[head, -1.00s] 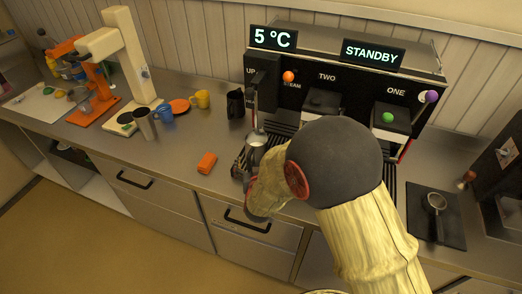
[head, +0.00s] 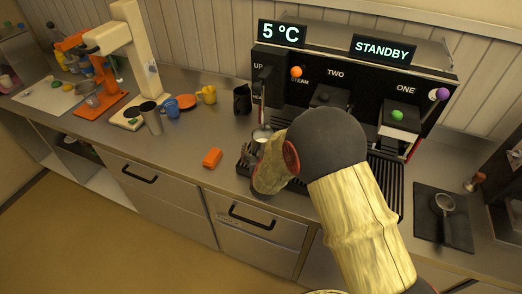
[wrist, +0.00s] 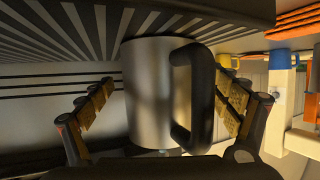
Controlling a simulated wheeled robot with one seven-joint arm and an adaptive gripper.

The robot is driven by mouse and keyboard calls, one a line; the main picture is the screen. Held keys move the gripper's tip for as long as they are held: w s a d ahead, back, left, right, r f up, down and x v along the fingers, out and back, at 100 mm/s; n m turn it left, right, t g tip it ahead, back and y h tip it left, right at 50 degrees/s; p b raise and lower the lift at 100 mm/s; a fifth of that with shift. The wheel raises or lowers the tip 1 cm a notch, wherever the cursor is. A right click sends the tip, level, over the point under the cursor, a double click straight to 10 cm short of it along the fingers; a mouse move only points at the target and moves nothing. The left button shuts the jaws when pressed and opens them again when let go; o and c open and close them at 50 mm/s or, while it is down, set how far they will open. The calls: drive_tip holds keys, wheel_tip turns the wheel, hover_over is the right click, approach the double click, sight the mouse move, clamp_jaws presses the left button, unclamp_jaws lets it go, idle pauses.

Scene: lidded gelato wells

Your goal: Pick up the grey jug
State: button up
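The grey jug (wrist: 150,95) is a plain metal cylinder with a black handle (wrist: 192,95) in the wrist view. It stands between the two fingers of my gripper (wrist: 168,95), one on its bare side and one on its handle side. Slim gaps show at both sides, so the fingers look open around it, not pressed on it. In the head view only the jug's upper part (head: 262,134) shows, at the left end of the coffee machine's drip tray. My arm hides the rest of it and most of my gripper.
The coffee machine (head: 335,95) rises just behind, with a slatted drip tray (head: 388,185) below. A black jug (head: 242,99) stands left of it, and an orange block (head: 212,158) lies near the counter's front. Cups, including a yellow mug (head: 207,95), stand farther left.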

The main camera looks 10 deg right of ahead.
drive_tip(key=shift+c, duration=1.2)
drive_tip(key=c, duration=1.1)
